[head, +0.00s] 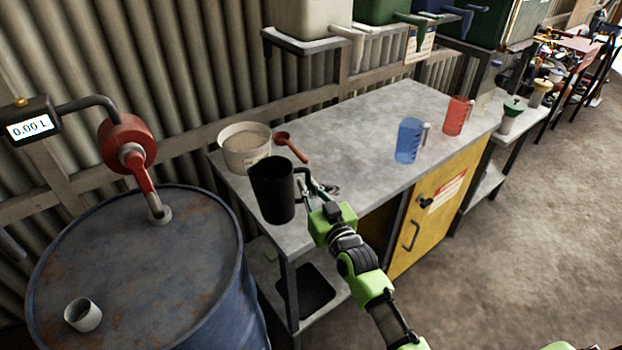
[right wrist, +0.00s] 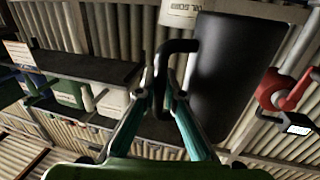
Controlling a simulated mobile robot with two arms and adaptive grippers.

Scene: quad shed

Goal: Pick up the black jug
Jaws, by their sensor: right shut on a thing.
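The black jug (head: 271,192) is upright at the near left end of the grey workbench (head: 350,140). Its handle points right, toward my right gripper (head: 309,190). In the right wrist view the jug (right wrist: 235,75) fills the upper right, and the fingers of my right gripper (right wrist: 163,98) are closed around its black handle. I cannot tell whether the jug's base touches the bench. My left gripper is not in view.
A white tub (head: 245,148) and a red scoop (head: 291,147) are just behind the jug. A blue jug (head: 409,141) and a red jug (head: 456,116) stand farther right. A blue drum (head: 140,265) with a red pump (head: 127,143) is at left. The bench middle is clear.

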